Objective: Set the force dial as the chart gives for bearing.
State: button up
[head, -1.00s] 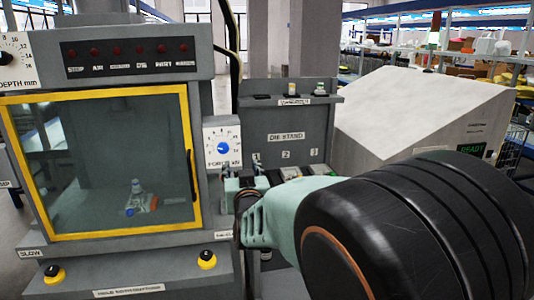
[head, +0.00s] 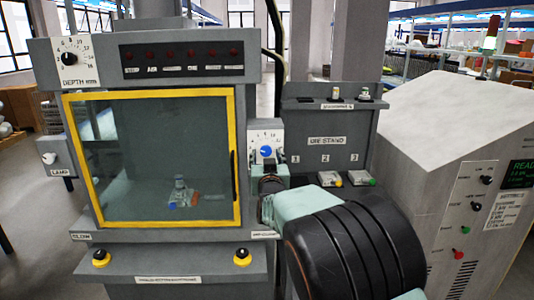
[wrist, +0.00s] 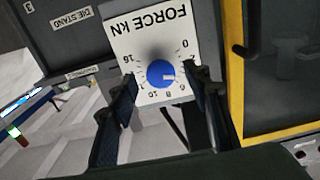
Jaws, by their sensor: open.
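The force dial is a white plate (wrist: 150,35) lettered FORCE kN with a round blue knob (wrist: 160,73), upside down in the wrist view. Numbers such as 0, 6, 8, 10 and 16 ring the knob. A pale mark shows on the knob's right side in that view; the exact value is hard to read. My gripper (wrist: 161,78) is open, its dark fingers on either side of the knob; I cannot tell whether they touch it. In the head view the knob (head: 266,151) shows just above my gripper (head: 268,181). No chart for bearing is readable.
The press with its yellow-framed door (head: 66,150) stands left of the dial. The die stand (head: 345,120) is to the right, with small parts on its ledges. A grey cabinet (head: 405,120) with knobs and a small placard (head: 507,208) stands farther right.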

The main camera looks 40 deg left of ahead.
jog(key=shift+w+a, duration=0.4)
jog(key=shift+a, duration=0.05)
jog(key=shift+c, duration=0.3)
jog(key=c, duration=1.1)
jog(key=shift+f+b, duration=0.1)
jog(key=shift+b, duration=0.3)
